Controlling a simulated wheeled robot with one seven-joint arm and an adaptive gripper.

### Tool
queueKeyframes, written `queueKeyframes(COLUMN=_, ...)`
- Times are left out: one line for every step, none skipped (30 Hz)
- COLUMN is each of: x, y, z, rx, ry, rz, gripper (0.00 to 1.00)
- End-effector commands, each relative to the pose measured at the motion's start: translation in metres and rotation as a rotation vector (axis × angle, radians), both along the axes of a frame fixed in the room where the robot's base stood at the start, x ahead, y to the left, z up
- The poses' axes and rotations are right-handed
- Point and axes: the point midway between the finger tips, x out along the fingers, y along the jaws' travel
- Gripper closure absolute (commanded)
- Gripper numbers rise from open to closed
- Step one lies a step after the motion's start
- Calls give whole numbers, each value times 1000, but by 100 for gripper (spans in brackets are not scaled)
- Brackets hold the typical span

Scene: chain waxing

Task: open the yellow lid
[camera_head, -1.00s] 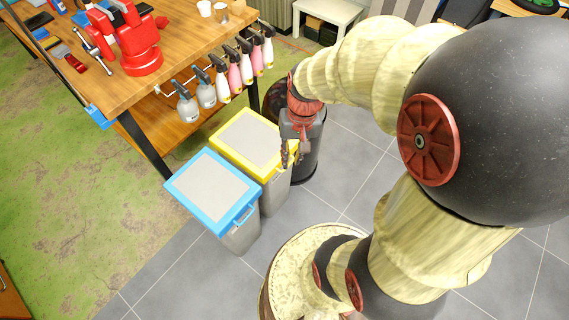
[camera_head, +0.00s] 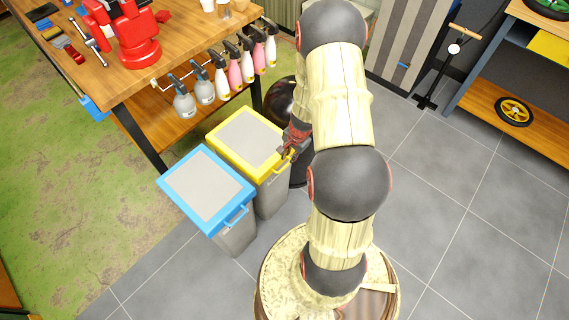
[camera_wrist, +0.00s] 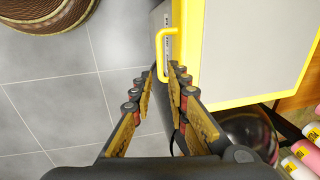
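The yellow lid (camera_head: 229,165) lies shut and flat on a grey bin (camera_head: 270,199), with a light grey panel in its middle. In the wrist view the lid (camera_wrist: 256,100) fills the upper right, and its yellow handle (camera_wrist: 161,52) sticks out from the left edge. My gripper (camera_head: 292,148) is at the lid's right front side, by the handle. In the wrist view my gripper (camera_wrist: 164,68) has its fingers apart, with a narrow gap between the tips. The handle lies just ahead of this gap. I cannot tell whether the fingers touch it.
A bin with a blue lid (camera_head: 166,183) stands left of the yellow one. A wooden workbench (camera_head: 110,92) with hanging spray bottles (camera_head: 246,67) is behind.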

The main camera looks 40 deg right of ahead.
Motion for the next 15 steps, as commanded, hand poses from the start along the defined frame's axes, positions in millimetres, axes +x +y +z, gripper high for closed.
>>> queueKeyframes(x=1, y=1, z=-8, rx=2, ry=1, rz=0, gripper=84)
queueKeyframes(x=2, y=1, z=-12, rx=2, ry=1, rz=0, gripper=84)
queueKeyframes(x=2, y=2, z=-19, rx=3, ry=2, rz=2, gripper=84)
queueKeyframes(x=3, y=2, z=-24, rx=2, ry=2, rz=3, gripper=84)
queueKeyframes(x=4, y=2, z=-29, rx=4, ry=2, rz=2, gripper=84)
queueKeyframes(x=5, y=2, z=-36, rx=4, ry=2, rz=2, gripper=84)
queueKeyframes(x=6, y=2, z=-40, rx=3, ry=2, rz=3, gripper=84)
queueKeyframes(x=7, y=2, z=-44, rx=2, ry=2, rz=4, gripper=84)
queueKeyframes(x=9, y=2, z=-50, rx=2, ry=2, rz=3, gripper=84)
queueKeyframes(x=10, y=2, z=-54, rx=2, ry=1, rz=3, gripper=84)
queueKeyframes(x=10, y=2, z=-57, rx=2, ry=1, rz=3, gripper=84)
queueKeyframes(x=11, y=2, z=-61, rx=2, ry=2, rz=4, gripper=84)
queueKeyframes(x=11, y=2, z=-64, rx=2, ry=2, rz=4, gripper=84)
queueKeyframes(x=12, y=2, z=-66, rx=2, ry=2, rz=4, gripper=84)
queueKeyframes(x=12, y=2, z=-69, rx=2, ry=2, rz=4, gripper=84)
